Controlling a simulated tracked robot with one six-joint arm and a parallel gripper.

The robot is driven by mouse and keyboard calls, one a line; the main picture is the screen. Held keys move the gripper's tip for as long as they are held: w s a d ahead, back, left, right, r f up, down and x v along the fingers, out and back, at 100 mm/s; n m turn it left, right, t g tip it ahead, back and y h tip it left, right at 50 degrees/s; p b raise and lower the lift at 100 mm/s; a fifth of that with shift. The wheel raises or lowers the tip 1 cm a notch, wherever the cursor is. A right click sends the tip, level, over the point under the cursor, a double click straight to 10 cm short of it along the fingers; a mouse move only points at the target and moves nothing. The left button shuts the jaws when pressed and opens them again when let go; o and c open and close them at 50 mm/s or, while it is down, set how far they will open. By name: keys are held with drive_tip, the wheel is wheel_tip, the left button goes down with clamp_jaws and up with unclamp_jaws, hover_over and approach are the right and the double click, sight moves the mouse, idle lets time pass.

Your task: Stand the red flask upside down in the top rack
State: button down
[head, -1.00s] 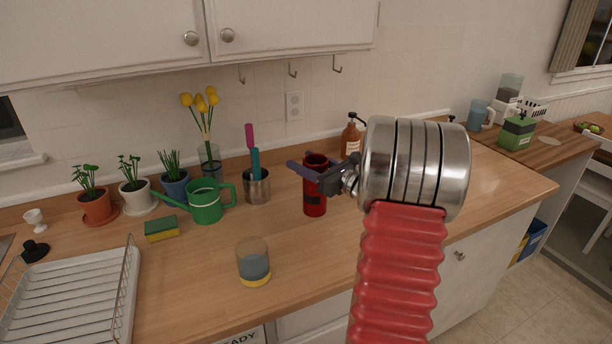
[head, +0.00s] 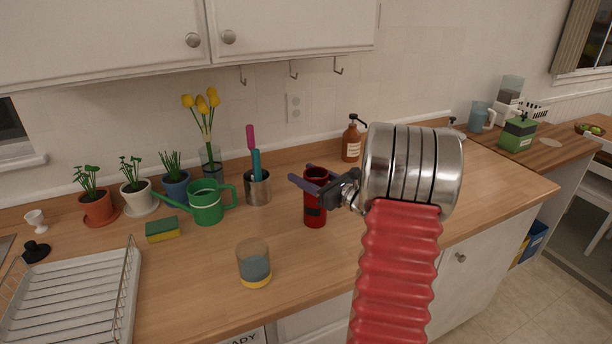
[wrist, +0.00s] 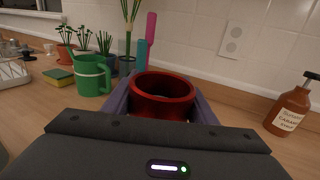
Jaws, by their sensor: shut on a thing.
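The red flask (head: 315,208) is a dark red cylinder with a black patch on its side. It is upright, with its open mouth facing up, over the middle of the wooden counter. I cannot tell whether its base touches the wood. My gripper (head: 301,173) is shut on it near the top, with a purple finger on each side. In the wrist view the flask's round open rim (wrist: 162,95) sits between the fingers (wrist: 163,104). I see no rack clearly identifiable as the top rack; a white slatted rack with wire sides (head: 70,295) stands on the counter at front left.
A glass tumbler (head: 254,264) stands front left of the flask. A green watering can (head: 207,204), steel utensil cup (head: 257,188) and sponge (head: 162,229) are to the left.

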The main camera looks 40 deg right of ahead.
sight(325, 184)
drive_tip(key=c, duration=0.8)
unclamp_jaws()
drive_tip(key=shift+o, duration=0.2)
drive_tip(key=s, duration=0.8)
drive_tip(key=s+d, duration=0.1)
drive_tip(key=s, duration=0.3)
